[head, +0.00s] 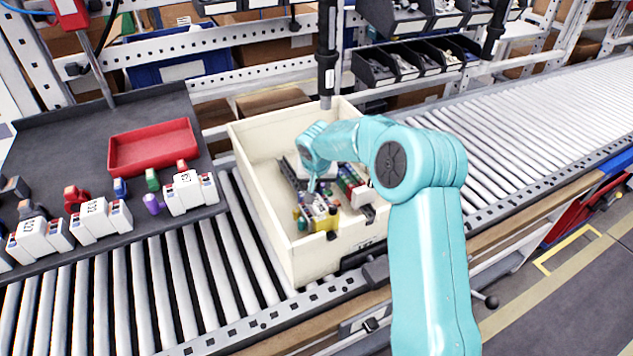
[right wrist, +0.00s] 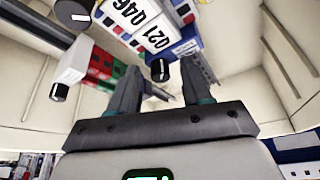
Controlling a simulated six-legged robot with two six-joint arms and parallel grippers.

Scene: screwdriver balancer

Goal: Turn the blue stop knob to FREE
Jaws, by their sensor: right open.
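My right arm reaches into a cream crate (head: 262,205) on the rollers, and my right gripper (head: 318,188) is down among the parts inside it. In the right wrist view my right gripper (right wrist: 158,88) is open, its two dark fingers apart. A white block marked 021 and 046 (right wrist: 135,22) and a blue block (right wrist: 186,42) lie just beyond the fingers. A black knob (right wrist: 160,70) shows near the gap between them; I cannot tell whether the fingers touch it. I cannot pick out a blue stop knob or a FREE mark. My left gripper is not in view.
A dark bench (head: 60,150) at left holds a red tray (head: 152,147) and several white modules (head: 188,192). A dark vertical tube (head: 327,50) hangs behind the crate. Crate walls surround the gripper closely. The roller conveyor (head: 540,115) at right is clear.

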